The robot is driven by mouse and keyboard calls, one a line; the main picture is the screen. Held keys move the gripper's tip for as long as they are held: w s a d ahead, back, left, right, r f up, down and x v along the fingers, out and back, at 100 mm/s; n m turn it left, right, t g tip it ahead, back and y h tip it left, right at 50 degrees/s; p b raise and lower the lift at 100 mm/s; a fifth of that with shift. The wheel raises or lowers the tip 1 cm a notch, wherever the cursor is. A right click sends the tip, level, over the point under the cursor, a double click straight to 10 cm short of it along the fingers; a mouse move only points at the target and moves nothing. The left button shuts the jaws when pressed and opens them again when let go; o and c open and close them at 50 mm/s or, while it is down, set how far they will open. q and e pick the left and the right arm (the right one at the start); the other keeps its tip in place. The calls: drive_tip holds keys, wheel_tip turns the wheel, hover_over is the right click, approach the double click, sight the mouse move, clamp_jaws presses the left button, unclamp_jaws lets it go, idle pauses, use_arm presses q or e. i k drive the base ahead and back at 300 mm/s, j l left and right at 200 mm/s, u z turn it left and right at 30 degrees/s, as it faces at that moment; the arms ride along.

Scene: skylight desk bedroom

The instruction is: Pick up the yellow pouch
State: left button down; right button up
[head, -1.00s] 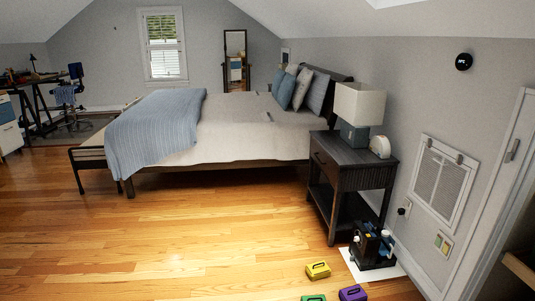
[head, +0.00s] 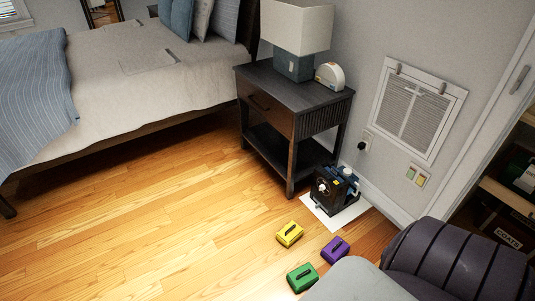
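The yellow pouch (head: 289,233) is a small box-like thing with a dark handle or slot on top. It lies on the wooden floor in the head view, in front of the dark nightstand. A purple pouch (head: 335,250) and a green pouch (head: 302,277) of like shape lie close to it, nearer to me. A part of my own arm fills the lower right corner, to the right of the pouches. Neither gripper shows.
The dark nightstand (head: 283,120) with a lamp (head: 295,30) stands behind the pouches. A black machine (head: 334,190) sits on a white sheet (head: 343,222) by the wall. The bed (head: 120,70) is at the upper left. The floor (head: 150,230) at left is clear.

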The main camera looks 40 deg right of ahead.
sight(291, 232)
drive_tip(key=i+z, duration=0.25)
drive_tip(key=i, duration=0.15)
drive_tip(key=i+j+z, duration=0.2)
drive_tip(key=i, duration=0.2)
drive_tip(key=i+j+z, duration=0.25)
drive_tip(key=i, duration=0.15)
drive_tip(key=i+l, duration=0.05)
